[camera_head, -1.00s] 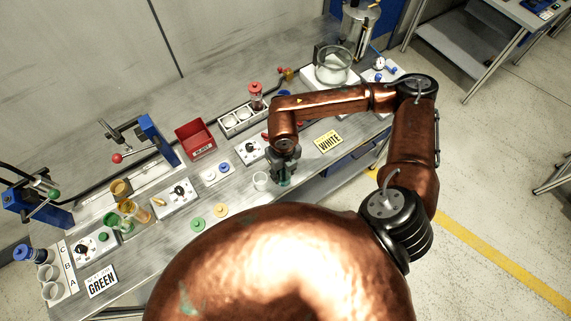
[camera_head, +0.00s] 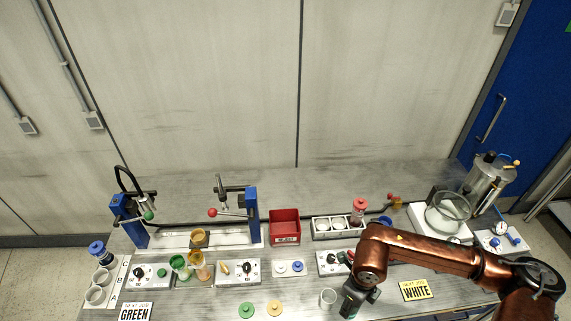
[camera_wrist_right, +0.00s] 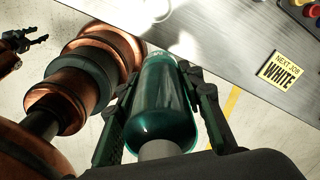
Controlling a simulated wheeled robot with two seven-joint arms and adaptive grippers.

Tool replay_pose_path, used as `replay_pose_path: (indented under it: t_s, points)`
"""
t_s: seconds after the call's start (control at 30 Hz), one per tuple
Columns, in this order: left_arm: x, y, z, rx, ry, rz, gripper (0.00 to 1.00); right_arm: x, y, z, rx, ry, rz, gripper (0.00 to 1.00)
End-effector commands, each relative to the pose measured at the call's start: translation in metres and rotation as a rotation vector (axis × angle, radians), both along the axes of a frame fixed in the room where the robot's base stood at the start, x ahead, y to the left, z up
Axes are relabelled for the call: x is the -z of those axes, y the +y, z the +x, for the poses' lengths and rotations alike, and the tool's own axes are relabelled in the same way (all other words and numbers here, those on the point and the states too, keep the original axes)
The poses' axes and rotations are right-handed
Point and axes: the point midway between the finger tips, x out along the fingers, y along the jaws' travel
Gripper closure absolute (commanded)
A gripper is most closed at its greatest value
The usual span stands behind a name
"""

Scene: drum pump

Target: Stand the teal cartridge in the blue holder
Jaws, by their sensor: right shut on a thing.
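The teal cartridge (camera_wrist_right: 162,103) is a glossy, translucent cylinder with a rounded shoulder and a pale grey end, seen in the right wrist view. My right gripper (camera_wrist_right: 158,75) has its two dark fingers on either side of it and is shut on it. I cannot single out the blue holder with certainty. A dark gripper, apparently my left (camera_wrist_right: 24,48), shows small at the left of the wrist view; its opening is unclear.
Blue lever stands (camera_head: 134,224) (camera_head: 252,214), a red bin (camera_head: 285,227) and a white rack (camera_head: 338,228) are at the back. A lettered rack (camera_head: 118,277) with a blue-capped jar (camera_head: 97,249) is far left. A yellow WHITE sign (camera_head: 416,290) stands right of the gripper.

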Motion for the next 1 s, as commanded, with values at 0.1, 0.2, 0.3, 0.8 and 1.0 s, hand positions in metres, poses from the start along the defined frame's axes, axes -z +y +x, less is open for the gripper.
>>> replay_pose_path:
  t_s: [0.1, 0.2, 0.3, 0.8, 1.0]
  points:
    - [0.007, 0.0, -0.001, 0.0, 0.001, 0.0, 0.6, 0.002, -0.002, 0.007, -0.215, 0.001, -0.002, 0.96]
    - [0.011, 0.0, -0.001, 0.0, 0.002, 0.0, 0.6, 0.002, -0.003, 0.013, -0.399, 0.003, -0.004, 0.96]
    - [0.016, 0.0, -0.002, 0.0, 0.003, 0.0, 0.6, 0.002, -0.005, 0.019, -0.586, 0.004, -0.006, 0.96]
    - [0.037, 0.0, -0.005, 0.0, 0.008, 0.0, 0.6, 0.0, -0.011, 0.044, -1.512, 0.013, -0.006, 0.96]
    - [0.045, 0.0, -0.006, 0.0, 0.009, 0.0, 0.6, -0.001, -0.014, 0.054, -1.88, 0.013, -0.005, 0.96]
